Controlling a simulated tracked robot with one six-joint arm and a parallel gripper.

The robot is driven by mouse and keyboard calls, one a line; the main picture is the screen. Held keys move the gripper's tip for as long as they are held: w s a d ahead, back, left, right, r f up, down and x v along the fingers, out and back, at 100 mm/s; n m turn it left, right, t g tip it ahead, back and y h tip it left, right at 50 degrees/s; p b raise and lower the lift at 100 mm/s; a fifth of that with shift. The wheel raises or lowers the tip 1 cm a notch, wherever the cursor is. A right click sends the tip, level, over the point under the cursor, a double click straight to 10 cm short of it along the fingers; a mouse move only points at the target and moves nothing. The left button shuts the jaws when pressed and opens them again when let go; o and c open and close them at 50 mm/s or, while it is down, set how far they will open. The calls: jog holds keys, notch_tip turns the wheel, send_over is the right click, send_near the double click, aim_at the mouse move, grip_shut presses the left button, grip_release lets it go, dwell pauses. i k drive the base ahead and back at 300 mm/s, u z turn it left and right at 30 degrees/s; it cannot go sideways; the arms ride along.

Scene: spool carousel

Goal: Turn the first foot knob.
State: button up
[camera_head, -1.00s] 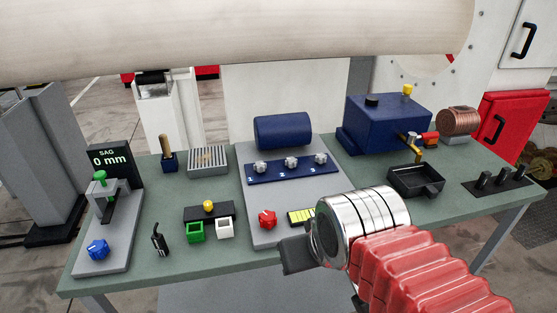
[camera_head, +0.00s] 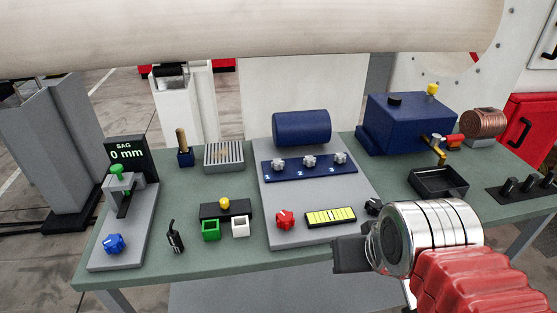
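A blue strip (camera_head: 293,174) on the grey plate carries three silver star-shaped knobs over the white numbers 1, 2 and 3. The knob by the 1 (camera_head: 278,165) is the leftmost. The knob by the 2 (camera_head: 309,162) is in the middle, and the knob by the 3 (camera_head: 340,158) is at the right. My gripper (camera_head: 351,255) is at the lower right, over the front edge of the bench, apart from the knobs and nearer the camera. One dark finger part shows; its opening is not clear. Nothing is seen held.
A blue cylinder (camera_head: 301,128) stands behind the strip. A red knob (camera_head: 285,219), a yellow-green level (camera_head: 330,216) and a small black part (camera_head: 374,206) lie in front. A blue box (camera_head: 409,124) and black tray (camera_head: 438,184) stand right. A large pale roll (camera_head: 250,35) hangs above.

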aim_at(277, 165)
jog(key=z, duration=0.05)
jog(key=k, duration=1)
jog(key=u, duration=0.75)
jog(key=i, duration=1.4)
jog(key=u, duration=0.05)
